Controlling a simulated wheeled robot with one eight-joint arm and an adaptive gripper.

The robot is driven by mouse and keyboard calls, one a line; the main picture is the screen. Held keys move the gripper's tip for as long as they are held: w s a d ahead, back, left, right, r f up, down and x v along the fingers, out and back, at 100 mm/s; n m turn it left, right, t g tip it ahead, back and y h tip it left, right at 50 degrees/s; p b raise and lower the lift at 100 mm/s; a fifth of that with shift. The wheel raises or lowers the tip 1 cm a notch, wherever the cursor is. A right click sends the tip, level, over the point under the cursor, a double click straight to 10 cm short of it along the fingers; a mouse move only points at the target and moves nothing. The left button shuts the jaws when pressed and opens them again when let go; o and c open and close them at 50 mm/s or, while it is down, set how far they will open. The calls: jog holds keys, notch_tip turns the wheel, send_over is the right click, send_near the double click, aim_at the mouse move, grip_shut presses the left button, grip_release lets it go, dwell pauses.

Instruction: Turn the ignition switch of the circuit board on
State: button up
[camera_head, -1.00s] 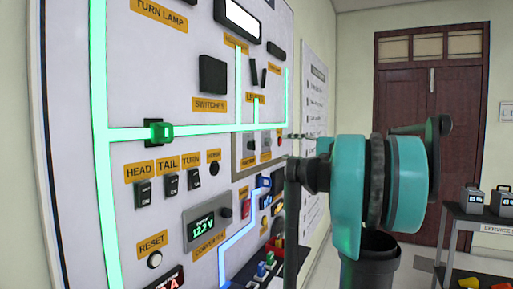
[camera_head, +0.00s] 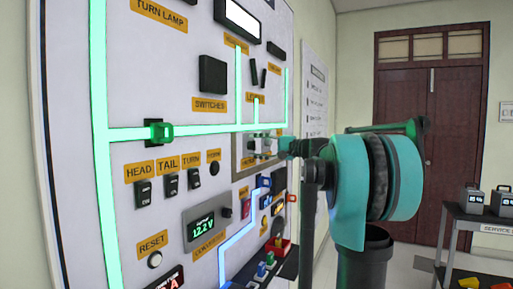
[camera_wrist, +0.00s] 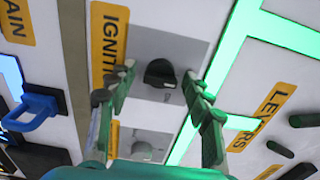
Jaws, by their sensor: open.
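The ignition switch is a black rotary knob (camera_wrist: 160,73) on a grey plate, beside a yellow label starting "IGNITI" (camera_wrist: 108,45). In the wrist view it sits between the two green fingers of my gripper (camera_wrist: 157,77), which are open, one on each side. I cannot tell whether the fingers touch it. In the head view my gripper (camera_head: 271,146) is at the grey plate (camera_head: 239,165) on the circuit board (camera_head: 60,40); the knob is hard to make out there.
A second knob (camera_wrist: 142,150) is below on a similar grey plate. A blue handle-like part (camera_wrist: 32,110) lies left, and black levers (camera_wrist: 280,147) lie right. A service cart (camera_head: 470,225) stands at the right, by a brown door (camera_head: 440,110).

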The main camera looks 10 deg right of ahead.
jog(key=shift+c, duration=0.3)
jog(key=c, duration=1)
jog(key=shift+c, duration=0.2)
jog(key=shift+m, duration=0.4)
jog(key=m, duration=1)
jog(key=shift+m, duration=0.4)
jog(key=o, duration=1.1)
